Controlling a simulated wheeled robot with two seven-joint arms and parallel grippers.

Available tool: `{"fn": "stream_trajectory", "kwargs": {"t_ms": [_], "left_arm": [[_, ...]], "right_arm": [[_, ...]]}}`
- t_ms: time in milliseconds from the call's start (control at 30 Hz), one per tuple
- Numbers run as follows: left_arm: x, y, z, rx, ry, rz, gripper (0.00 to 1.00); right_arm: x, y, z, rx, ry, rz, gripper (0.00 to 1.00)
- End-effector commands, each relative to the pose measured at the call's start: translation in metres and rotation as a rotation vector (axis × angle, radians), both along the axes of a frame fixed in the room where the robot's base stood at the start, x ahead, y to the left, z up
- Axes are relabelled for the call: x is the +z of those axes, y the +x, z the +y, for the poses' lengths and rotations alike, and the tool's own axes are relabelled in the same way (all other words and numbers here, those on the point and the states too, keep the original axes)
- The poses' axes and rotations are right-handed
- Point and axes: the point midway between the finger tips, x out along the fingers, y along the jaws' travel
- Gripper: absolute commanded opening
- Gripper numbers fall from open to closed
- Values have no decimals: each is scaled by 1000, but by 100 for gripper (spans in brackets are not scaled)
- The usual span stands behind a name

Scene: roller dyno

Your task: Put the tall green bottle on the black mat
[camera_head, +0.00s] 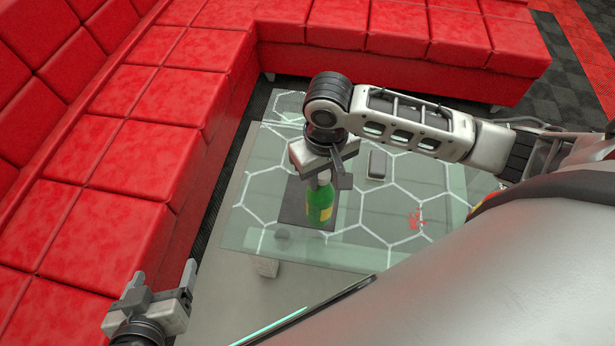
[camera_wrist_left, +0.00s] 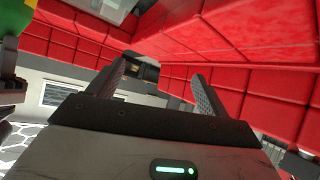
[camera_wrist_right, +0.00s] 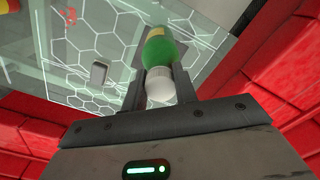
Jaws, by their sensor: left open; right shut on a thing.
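The tall green bottle (camera_head: 320,204) has a yellow label and a white cap and stands about upright over the black mat (camera_head: 292,204) on the glass table. My right gripper (camera_head: 331,176) is above it, shut on its capped top. In the right wrist view, the fingers (camera_wrist_right: 163,80) close around the white cap (camera_wrist_right: 160,90), with the green body (camera_wrist_right: 158,52) beyond. I cannot tell whether the bottle's base touches the mat. My left gripper (camera_head: 162,283) is open and empty at the lower left, away from the table. Its spread fingers show in the left wrist view (camera_wrist_left: 158,75).
The glass table (camera_head: 262,190) has a white hexagon pattern. A small dark grey block (camera_head: 377,164) lies behind and right of the bottle. Red marks (camera_head: 416,218) show on the table's right side. A red sofa (camera_head: 120,165) borders the left and back.

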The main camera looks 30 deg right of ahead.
Motion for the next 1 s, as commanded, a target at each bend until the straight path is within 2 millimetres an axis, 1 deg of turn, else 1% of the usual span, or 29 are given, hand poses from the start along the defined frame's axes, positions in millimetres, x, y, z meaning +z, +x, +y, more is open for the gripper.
{"fn": "stream_trajectory", "kwargs": {"t_ms": [167,267,667,1000], "left_arm": [[1,-1,0,0,2,2,78],[2,-1,0,-1,3,3,78],[2,-3,1,-2,11,12,78],[0,-5,2,-3,19,20,78]], "right_arm": [[1,0,-14,156,-1,2,0],[2,0,-25,306,-1,5,0],[10,-2,-74,978,7,9,0],[21,-4,-112,1534,6,2,0]]}}
